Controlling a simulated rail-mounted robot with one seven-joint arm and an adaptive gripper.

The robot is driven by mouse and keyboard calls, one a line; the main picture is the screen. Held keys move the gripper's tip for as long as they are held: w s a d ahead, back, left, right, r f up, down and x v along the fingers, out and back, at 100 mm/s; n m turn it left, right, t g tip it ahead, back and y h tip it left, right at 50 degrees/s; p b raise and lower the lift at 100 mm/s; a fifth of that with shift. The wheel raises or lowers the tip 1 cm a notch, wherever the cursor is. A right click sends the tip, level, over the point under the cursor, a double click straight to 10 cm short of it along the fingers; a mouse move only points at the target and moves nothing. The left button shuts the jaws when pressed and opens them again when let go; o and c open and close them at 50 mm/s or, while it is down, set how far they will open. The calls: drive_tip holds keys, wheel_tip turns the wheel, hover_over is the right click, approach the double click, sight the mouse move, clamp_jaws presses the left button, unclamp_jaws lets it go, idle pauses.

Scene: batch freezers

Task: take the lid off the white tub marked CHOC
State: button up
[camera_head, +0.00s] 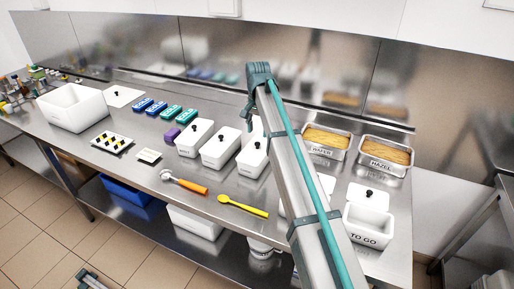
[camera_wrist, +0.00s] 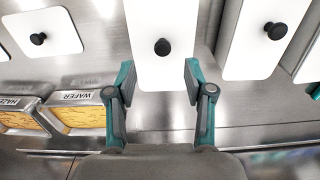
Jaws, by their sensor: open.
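Several white lidded tubs with black knobs stand in a row on the steel counter: a left tub (camera_head: 194,139), a middle tub (camera_head: 220,149) and a right tub (camera_head: 251,160). No CHOC mark is readable in either view, so I cannot tell which tub it is. In the wrist view my gripper (camera_wrist: 158,82) is open and empty. A white lid (camera_wrist: 150,73) with a black knob (camera_wrist: 162,47) lies straight ahead of it; the knob is beyond the fingertips, roughly centred between them. My arm hides part of the row in the head view.
The WAFER tin (camera_head: 326,141) and HAZEL tin (camera_head: 384,155) stand at the back right; the TO GO tub (camera_head: 366,236) is at front right. An orange-handled scoop (camera_head: 184,182) and yellow spoon (camera_head: 242,206) lie in front. A large white bin (camera_head: 72,108) stands far left.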

sight(257, 143)
drive_tip(key=shift+w+a+f+p, duration=0.1)
drive_tip(key=shift+f+p, duration=0.4)
drive_tip(key=shift+f, duration=1.2)
drive_tip(key=shift+w+f+p, duration=0.1)
drive_tip(key=shift+f+p, duration=0.4)
drive_tip(key=shift+f, duration=1.15)
clamp_jaws()
